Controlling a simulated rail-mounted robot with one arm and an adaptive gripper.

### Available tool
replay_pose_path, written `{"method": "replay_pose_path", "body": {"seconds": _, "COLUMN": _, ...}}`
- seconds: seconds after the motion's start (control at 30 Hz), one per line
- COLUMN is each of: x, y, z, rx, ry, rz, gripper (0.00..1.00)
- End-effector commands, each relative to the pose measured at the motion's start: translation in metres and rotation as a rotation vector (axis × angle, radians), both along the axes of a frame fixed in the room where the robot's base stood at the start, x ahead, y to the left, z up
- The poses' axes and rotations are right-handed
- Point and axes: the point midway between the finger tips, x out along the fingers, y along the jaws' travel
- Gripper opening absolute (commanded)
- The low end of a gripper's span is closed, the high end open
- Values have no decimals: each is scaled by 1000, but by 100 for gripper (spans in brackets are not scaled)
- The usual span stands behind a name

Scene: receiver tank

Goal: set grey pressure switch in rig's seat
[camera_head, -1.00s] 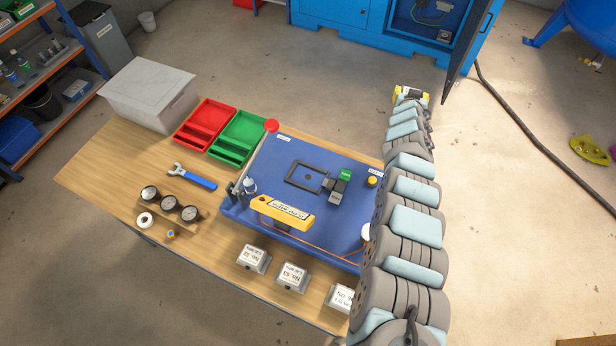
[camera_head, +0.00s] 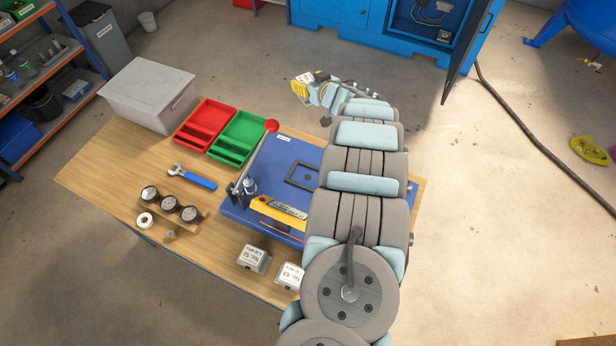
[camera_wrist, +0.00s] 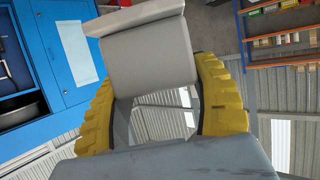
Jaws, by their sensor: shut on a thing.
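My gripper (camera_head: 300,87) is raised beyond the far side of the workbench, well away from the rig. In the wrist view its yellow fingers (camera_wrist: 160,105) are shut on a grey block-like part (camera_wrist: 150,55), which I take to be the grey pressure switch. Its label side does not show. The rig is a blue base plate (camera_head: 275,160) on the bench. A dark rectangular frame (camera_head: 291,180) on the plate looks like the seat and appears empty. My arm hides the right part of the rig.
A blue cabinet (camera_head: 345,20) stands behind.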

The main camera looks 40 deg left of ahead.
Motion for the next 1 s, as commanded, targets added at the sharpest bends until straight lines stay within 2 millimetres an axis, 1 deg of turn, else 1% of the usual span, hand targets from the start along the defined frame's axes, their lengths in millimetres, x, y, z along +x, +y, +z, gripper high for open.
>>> {"method": "replay_pose_path", "body": {"seconds": 0.03, "x": -23, "y": 7, "z": -6, "rx": -3, "ry": 4, "rz": 68, "gripper": 22}}
{"method": "replay_pose_path", "body": {"seconds": 0.13, "x": -73, "y": 15, "z": -18, "rx": -4, "ry": 5, "rz": 213, "gripper": 22}}
{"method": "replay_pose_path", "body": {"seconds": 0.17, "x": -88, "y": 15, "z": -22, "rx": -2, "ry": 5, "rz": 255, "gripper": 22}}
{"method": "replay_pose_path", "body": {"seconds": 0.2, "x": -108, "y": 15, "z": -26, "rx": -1, "ry": 4, "rz": 311, "gripper": 22}}
{"method": "replay_pose_path", "body": {"seconds": 0.27, "x": -136, "y": 10, "z": -35, "rx": -5, "ry": 6, "rz": 384, "gripper": 22}}
{"method": "replay_pose_path", "body": {"seconds": 0.3, "x": -153, "y": 6, "z": -39, "rx": -3, "ry": 6, "rz": 430, "gripper": 22}}
{"method": "replay_pose_path", "body": {"seconds": 0.4, "x": -188, "y": -6, "z": -48, "rx": -3, "ry": 2, "rz": 521, "gripper": 22}}
{"method": "replay_pose_path", "body": {"seconds": 0.5, "x": -211, "y": -17, "z": -55, "rx": -3, "ry": 2, "rz": 577, "gripper": 22}}
{"method": "replay_pose_path", "body": {"seconds": 0.6, "x": -224, "y": -23, "z": -58, "rx": -2, "ry": -1, "rz": 609, "gripper": 22}}
{"method": "replay_pose_path", "body": {"seconds": 0.7, "x": -228, "y": -26, "z": -60, "rx": 0, "ry": -2, "rz": 624, "gripper": 22}}
{"method": "replay_pose_path", "body": {"seconds": 0.77, "x": -227, "y": -28, "z": -62, "rx": 1, "ry": -2, "rz": 627, "gripper": 22}}
{"method": "replay_pose_path", "body": {"seconds": 1.0, "x": -210, "y": -42, "z": -73, "rx": 1, "ry": -1, "rz": 624, "gripper": 22}}
